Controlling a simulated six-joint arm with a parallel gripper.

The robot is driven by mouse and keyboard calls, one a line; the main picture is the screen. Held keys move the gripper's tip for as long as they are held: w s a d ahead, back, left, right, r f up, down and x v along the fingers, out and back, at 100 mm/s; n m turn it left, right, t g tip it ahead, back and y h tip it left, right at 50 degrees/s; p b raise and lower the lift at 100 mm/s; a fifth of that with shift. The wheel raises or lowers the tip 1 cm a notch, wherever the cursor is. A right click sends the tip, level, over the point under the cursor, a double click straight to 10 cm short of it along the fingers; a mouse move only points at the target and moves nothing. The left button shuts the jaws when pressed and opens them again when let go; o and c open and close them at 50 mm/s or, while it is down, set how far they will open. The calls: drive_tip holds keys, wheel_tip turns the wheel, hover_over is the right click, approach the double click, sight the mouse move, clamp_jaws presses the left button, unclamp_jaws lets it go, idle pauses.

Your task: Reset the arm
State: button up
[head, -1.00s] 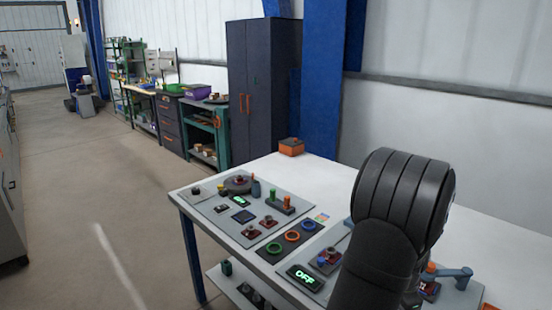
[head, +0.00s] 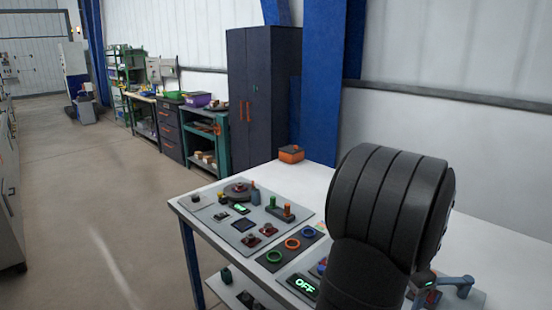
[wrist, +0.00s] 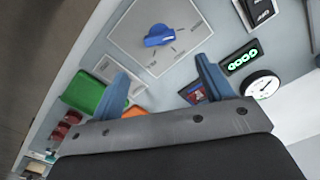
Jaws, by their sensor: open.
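My gripper (wrist: 160,88) is open and empty in the wrist view, its two blue fingers apart above the table's panels. A blue rotary knob (wrist: 160,36) on a light grey plate lies beyond the fingertips. In the head view my dark arm covers the right part of the white table (head: 300,172), and a bit of blue beside it at the right edge of the arm may be part of my gripper. The knob is hidden in the head view.
A panel with buttons and levers (head: 222,212), coloured rings (head: 292,244) and a green-lit OFF display (head: 304,286) are left of my arm. An orange box (head: 291,154) stands at the back. The wrist view shows a GOOD display (wrist: 243,57), a round gauge (wrist: 262,86) and a green tray (wrist: 84,92).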

wheel_tip(320, 180, up, 7)
wheel_tip(320, 180, down, 17)
drive_tip(key=shift+f, duration=0.15)
drive_tip(key=shift+f+m, duration=0.25)
drive_tip(key=shift+m, duration=0.05)
drive_tip(key=shift+r+m, duration=0.1)
drive_tip(key=shift+m, duration=0.3)
wheel_tip(320, 180, up, 17)
wheel_tip(320, 180, down, 17)
drive_tip(key=n, duration=0.9)
drive_tip(key=shift+n, duration=0.6)
